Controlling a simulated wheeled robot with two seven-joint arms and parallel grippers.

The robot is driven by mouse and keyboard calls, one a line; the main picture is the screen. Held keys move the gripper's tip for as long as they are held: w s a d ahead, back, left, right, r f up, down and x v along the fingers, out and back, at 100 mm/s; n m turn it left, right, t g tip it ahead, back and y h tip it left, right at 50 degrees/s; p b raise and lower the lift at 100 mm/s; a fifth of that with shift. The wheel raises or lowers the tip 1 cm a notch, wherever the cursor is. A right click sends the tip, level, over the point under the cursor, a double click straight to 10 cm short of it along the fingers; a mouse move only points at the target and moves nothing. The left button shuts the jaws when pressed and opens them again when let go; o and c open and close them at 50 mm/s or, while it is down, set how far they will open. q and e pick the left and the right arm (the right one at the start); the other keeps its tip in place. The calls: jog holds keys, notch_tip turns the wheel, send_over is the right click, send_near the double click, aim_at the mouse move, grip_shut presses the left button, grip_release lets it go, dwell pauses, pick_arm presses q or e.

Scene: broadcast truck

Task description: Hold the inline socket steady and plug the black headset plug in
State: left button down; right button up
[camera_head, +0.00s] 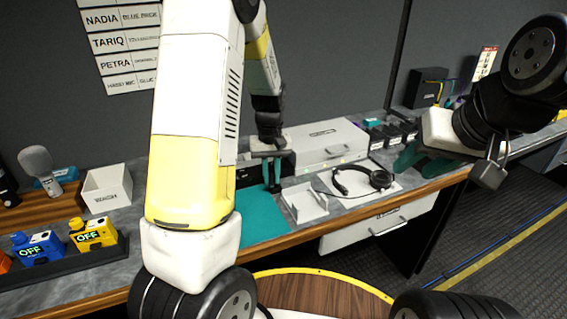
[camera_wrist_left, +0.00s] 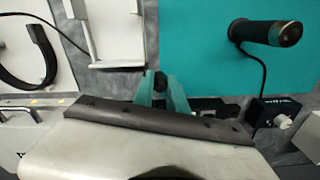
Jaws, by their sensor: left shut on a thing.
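My left gripper (camera_head: 272,176) has teal fingers over the counter, between the white tray and the teal mat. It also shows in the left wrist view (camera_wrist_left: 161,98), shut on a small dark thing largely hidden by the fingers; I cannot tell whether it is the plug. A black cylinder with a copper-coloured band, possibly the inline socket (camera_wrist_left: 265,33), lies on the teal mat (camera_wrist_left: 195,50) with its cable running to a small box (camera_wrist_left: 268,112). The black headset (camera_head: 362,180) lies on a white pad. Its cable runs toward the tray. My right gripper (camera_head: 415,157) is right of the headset, finger gap unclear.
A white open tray (camera_head: 303,203) stands between mat and headset. A white case (camera_head: 325,145) stands behind. At left are a white box (camera_head: 107,188), a microphone (camera_head: 38,168) and blue and yellow units (camera_head: 93,233) in a dark rack. Small dark boxes line the back right.

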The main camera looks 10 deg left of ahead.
pick_arm(q)
jog(key=s, duration=0.8)
jog(key=s+r, duration=0.1)
jog(key=s, duration=0.3)
jog(key=shift+s+a, duration=0.25)
jog(key=shift+s, duration=0.05)
